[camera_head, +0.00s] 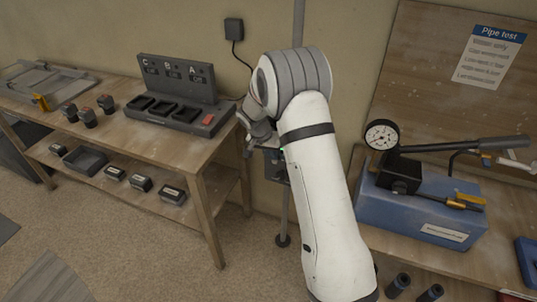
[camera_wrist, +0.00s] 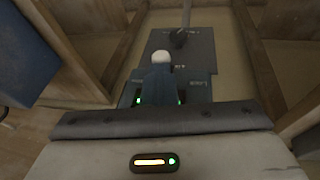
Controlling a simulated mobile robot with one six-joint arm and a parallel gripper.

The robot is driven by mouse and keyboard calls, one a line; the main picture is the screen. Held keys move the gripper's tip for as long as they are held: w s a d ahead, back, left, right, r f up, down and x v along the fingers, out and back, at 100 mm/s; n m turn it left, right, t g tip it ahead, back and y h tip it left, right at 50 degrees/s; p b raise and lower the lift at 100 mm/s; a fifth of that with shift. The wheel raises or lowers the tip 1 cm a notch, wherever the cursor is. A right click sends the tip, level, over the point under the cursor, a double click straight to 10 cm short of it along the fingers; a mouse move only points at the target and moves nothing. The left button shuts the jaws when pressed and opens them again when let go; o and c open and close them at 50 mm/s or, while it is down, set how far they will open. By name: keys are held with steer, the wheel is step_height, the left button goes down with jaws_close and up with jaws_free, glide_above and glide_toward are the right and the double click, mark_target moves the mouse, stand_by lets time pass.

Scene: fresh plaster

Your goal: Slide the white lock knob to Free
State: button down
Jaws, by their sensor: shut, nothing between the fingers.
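In the wrist view, the white lock knob (camera_wrist: 161,56) shows as a small pale rounded shape on a grey panel (camera_wrist: 200,58). My gripper (camera_wrist: 160,70) is shut and empty, its dark bluish fingers pointing at the panel. The fingertips are just below the knob in the picture; I cannot tell whether they touch it. Small lettering flanks the fingers, and the right word looks like Lock. The left word is too blurred to read. In the head view, my gripper (camera_head: 262,137) is at a dark box (camera_head: 274,168) on a post, and the knob is hidden.
A dark rotary knob (camera_wrist: 179,38) sits higher on the panel. In the head view, a wooden bench (camera_head: 190,150) with a charger rack (camera_head: 175,85) stands left. A blue test pump (camera_head: 420,205) with a gauge stands on a bench at right.

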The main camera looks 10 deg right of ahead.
steer(key=w+b+v, duration=0.2)
steer(key=v, duration=1.1)
steer(key=shift+s+a+r, duration=0.15)
steer(key=shift+a+r, duration=0.1)
steer(key=shift+a, duration=0.25)
steer(key=s+d+r+n+y, duration=0.15)
steer(key=s+r, duration=0.25)
steer(key=s, duration=0.4)
steer(key=s+d+r+n+y, duration=0.1)
steer(key=s+d+r+n, duration=0.15)
steer(key=s+r, duration=0.45)
steer(key=s+d+f+n+t+y, duration=0.1)
steer(key=s+f+n, duration=0.1)
steer(key=s, duration=1.8)
steer(key=shift+s+d+f+n+t, duration=0.2)
steer(key=shift+s+f+n+t, duration=0.15)
steer(key=shift+f, duration=0.55)
